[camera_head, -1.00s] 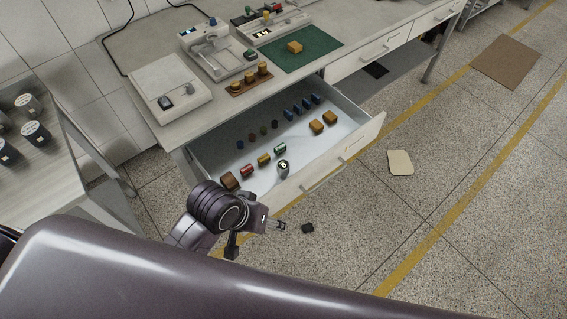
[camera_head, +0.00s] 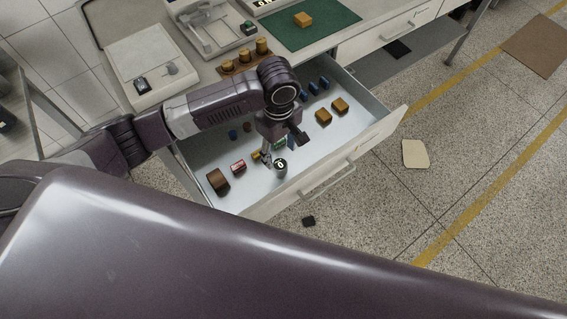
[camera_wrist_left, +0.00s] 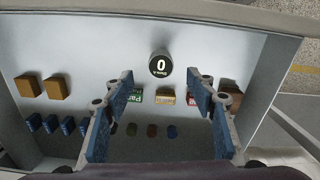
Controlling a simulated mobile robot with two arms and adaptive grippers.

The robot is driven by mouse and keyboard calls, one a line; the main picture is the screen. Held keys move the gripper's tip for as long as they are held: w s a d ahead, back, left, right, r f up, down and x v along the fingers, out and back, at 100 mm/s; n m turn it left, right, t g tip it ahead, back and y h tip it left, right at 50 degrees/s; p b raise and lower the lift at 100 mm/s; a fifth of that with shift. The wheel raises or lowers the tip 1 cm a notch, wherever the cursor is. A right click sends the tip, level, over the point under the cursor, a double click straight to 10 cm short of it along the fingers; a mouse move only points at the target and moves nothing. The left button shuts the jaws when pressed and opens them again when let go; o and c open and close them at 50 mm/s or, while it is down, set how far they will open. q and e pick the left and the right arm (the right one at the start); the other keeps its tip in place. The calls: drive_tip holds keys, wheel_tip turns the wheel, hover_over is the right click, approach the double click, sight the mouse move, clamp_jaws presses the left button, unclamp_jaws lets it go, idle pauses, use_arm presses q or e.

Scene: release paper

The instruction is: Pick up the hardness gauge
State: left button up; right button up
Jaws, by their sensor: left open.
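The hardness gauge looks to be the small dark cylinder with a white "0" on its round face (camera_head: 281,165); it stands in the open drawer near the front wall. It also shows in the left wrist view (camera_wrist_left: 160,64), just beyond the fingertips and between their lines. My left gripper (camera_head: 277,148) hangs over the drawer beside the gauge. In the left wrist view its two blue-padded fingers (camera_wrist_left: 160,85) are spread apart with nothing held. No contact with the gauge shows. My right gripper is not in view.
A green labelled block (camera_wrist_left: 134,96) lies near one finger. The drawer's front wall is close to the gauge.

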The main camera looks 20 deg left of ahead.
sight(279, 164)
use_arm(q)
drive_tip(key=shift+a+f, duration=0.1)
drive_tip(key=shift+f, duration=0.3)
drive_tip(key=shift+s+f, duration=0.1)
drive_tip(key=shift+f, duration=0.05)
wheel_tip(279, 164, down, 3)
drive_tip(key=shift+r, duration=0.2)
wheel_tip(279, 164, down, 4)
drive_tip(key=shift+r, duration=0.15)
drive_tip(key=shift+f, duration=0.4)
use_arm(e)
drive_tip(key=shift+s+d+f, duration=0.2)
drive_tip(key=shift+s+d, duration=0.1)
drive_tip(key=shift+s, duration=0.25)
use_arm(q)
drive_tip(key=shift+c, duration=0.3)
clamp_jaws()
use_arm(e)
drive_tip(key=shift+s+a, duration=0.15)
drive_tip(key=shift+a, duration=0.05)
use_arm(q)
drive_tip(key=shift+r, duration=0.15)
